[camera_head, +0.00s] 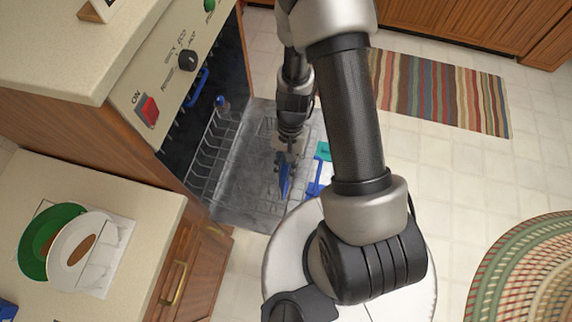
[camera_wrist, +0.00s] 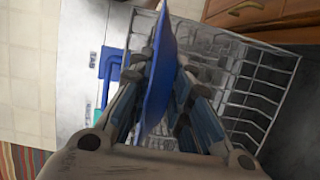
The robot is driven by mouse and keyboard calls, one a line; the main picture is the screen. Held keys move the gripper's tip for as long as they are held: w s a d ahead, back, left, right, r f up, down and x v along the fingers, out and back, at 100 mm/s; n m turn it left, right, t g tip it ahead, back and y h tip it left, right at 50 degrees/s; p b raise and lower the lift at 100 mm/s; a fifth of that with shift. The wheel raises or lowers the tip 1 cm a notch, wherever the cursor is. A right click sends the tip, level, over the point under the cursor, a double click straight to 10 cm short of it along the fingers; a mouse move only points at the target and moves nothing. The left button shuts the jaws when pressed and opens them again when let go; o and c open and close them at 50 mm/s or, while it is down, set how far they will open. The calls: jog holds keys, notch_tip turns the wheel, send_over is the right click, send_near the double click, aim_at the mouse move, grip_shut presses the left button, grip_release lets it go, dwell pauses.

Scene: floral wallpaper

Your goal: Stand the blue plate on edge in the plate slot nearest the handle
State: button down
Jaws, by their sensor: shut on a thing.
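My gripper (camera_head: 288,158) is shut on the blue plate (camera_head: 285,181), which it holds on edge above the open dishwasher door. In the wrist view the blue plate (camera_wrist: 161,62) stands edge-on between the fingers (camera_wrist: 160,82). The wire dish rack (camera_wrist: 245,95) lies to the right of the plate in that view, with its wire slots empty where I see them. In the head view the rack (camera_head: 213,150) is to the left of my gripper. A blue handle (camera_wrist: 108,75) shows left of the plate in the wrist view. I cannot tell whether the plate touches the rack.
The dishwasher front (camera_head: 165,75) with knob and red switch is at the left. A counter (camera_head: 135,215) holds a green plate (camera_head: 38,245) and a white plate (camera_head: 65,255). A small blue item (camera_head: 222,103) stands at the rack's back. Striped rug (camera_head: 440,90) and open floor lie right.

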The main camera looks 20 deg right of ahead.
jog(key=shift+f+b, duration=4.65)
jog(key=shift+f, duration=1.15)
jog(key=c, duration=1.4)
grip_release()
jog(key=v, duration=1.2)
jog(key=shift+r, duration=0.15)
